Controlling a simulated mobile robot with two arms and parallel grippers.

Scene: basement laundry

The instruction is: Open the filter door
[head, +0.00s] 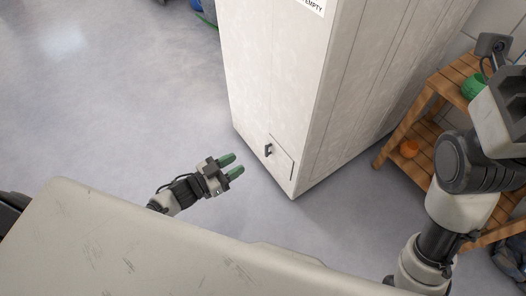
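The filter door (281,160) is a small panel low on the front of a tall off-white cabinet (268,80). A short dark handle (268,150) stands at its left side. The door looks closed, lying flush with the cabinet front. My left gripper (234,166) has two green-tipped fingers, spread apart with nothing between them. It is to the left of the handle and apart from it, fingers pointing right toward the cabinet. My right arm comes up at the right edge, and its gripper fingers cannot be clearly made out there.
Dark cloth (512,255) lies at the lower right. The grey floor (120,110) left of the cabinet is clear.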

